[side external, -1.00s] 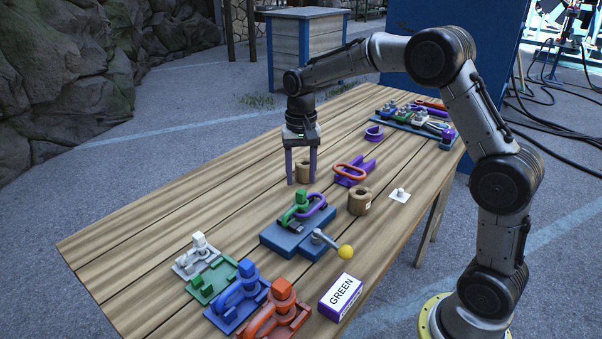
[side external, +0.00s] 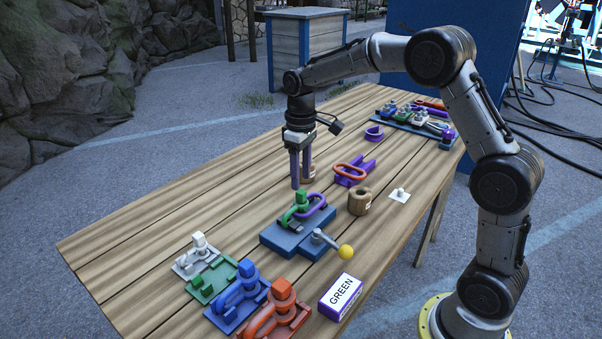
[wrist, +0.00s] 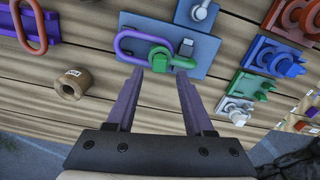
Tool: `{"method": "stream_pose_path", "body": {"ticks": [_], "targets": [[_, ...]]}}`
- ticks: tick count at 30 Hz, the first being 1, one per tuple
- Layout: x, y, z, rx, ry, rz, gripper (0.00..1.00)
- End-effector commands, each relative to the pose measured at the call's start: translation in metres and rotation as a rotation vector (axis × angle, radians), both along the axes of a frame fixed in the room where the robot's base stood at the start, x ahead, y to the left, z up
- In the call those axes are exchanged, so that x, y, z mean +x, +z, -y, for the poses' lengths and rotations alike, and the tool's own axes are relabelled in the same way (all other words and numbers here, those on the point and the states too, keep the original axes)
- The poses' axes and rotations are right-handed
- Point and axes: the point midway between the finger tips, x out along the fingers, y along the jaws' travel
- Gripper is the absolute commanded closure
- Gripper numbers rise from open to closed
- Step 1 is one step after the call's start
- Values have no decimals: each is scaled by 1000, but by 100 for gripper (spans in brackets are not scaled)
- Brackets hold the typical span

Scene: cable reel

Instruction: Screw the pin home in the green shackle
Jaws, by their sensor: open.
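The green shackle (side external: 292,214) sits on the blue fixture (side external: 281,238), with a purple link (side external: 317,203) through or against it. A green pin head (side external: 302,198) stands up at the shackle; how deep the pin sits I cannot tell. In the wrist view the green shackle (wrist: 183,63) and pin head (wrist: 160,60) lie just beyond my fingertips, roughly between their lines. My gripper (side external: 300,186) is open and empty, pointing down behind the shackle and apart from it. It also shows in the wrist view (wrist: 160,73).
A lever with a yellow knob (side external: 346,251) sticks out from the fixture. Blue (side external: 238,295) and orange (side external: 275,318) shackles stand nearer the front. A wooden cylinder (side external: 359,203), a purple stand with a red link (side external: 351,173), and a GREEN box (side external: 341,296) stand nearby. The left tabletop is clear.

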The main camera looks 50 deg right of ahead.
Motion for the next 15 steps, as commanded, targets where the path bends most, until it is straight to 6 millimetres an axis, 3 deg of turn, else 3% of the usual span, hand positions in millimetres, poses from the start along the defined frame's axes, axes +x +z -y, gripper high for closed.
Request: {"method": "stream_pose_path", "body": {"ticks": [15], "targets": [[0,-17,0,1,-3,-2,48]]}}
